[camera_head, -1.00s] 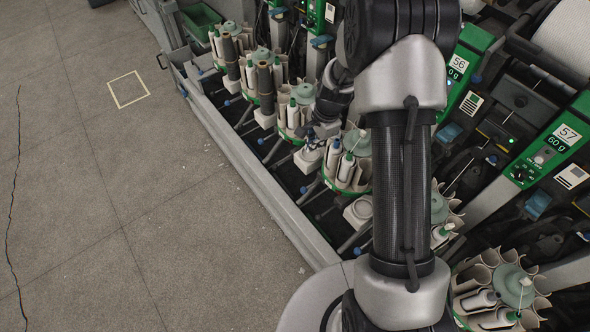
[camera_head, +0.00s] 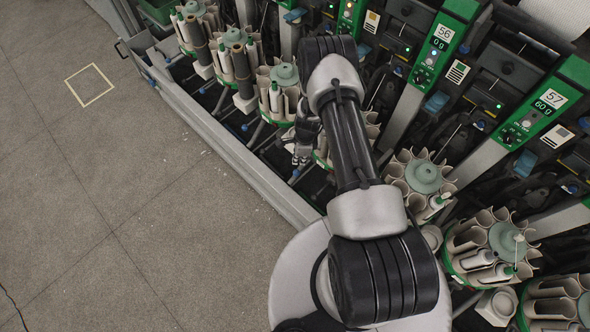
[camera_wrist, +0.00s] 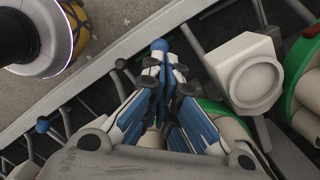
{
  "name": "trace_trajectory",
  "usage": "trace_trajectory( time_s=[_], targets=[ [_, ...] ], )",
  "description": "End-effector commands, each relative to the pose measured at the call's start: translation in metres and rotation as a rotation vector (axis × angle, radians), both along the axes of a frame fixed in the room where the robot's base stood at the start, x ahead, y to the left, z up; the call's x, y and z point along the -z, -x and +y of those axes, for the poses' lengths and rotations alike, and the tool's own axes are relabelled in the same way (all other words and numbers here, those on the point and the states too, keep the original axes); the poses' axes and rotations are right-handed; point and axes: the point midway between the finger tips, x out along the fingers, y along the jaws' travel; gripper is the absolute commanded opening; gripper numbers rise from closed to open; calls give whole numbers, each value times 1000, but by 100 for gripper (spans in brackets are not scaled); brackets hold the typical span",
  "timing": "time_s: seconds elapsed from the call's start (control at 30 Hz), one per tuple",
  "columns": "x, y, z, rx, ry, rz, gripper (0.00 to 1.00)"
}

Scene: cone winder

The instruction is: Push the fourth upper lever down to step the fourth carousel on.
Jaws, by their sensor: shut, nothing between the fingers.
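My gripper (camera_head: 301,152) is shut and empty, low beside the row of carousels. In the wrist view its blue-and-white fingers (camera_wrist: 162,68) are together. A blue ball knob (camera_wrist: 159,45) of a lever shows just beyond the fingertips; I cannot tell whether they touch. Another blue lever knob (camera_wrist: 42,125) stands to the left. A carousel (camera_head: 373,128) with a green rim is mostly hidden behind my arm. The carousel before it (camera_head: 285,75) holds pale tubes. I cannot tell for sure which lever is the fourth upper one.
A pale box with a round opening (camera_wrist: 253,78) sits right of the fingers, by a green carousel rim (camera_wrist: 296,85). A long metal rail (camera_head: 222,143) edges the machine. More carousels (camera_head: 490,245) stand at the lower right. The grey floor (camera_head: 130,190) is open.

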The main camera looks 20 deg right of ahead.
Motion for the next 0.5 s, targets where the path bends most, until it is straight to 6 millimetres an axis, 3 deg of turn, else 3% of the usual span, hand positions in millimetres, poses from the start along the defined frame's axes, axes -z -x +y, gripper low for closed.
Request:
trace_trajectory(
  time_s=[0.27, 0.5],
  targets=[
    [2, 0, 0, -2, 0, 1, 0],
    [22, 0, 2, -3, -1, 2, 0]
  ],
)
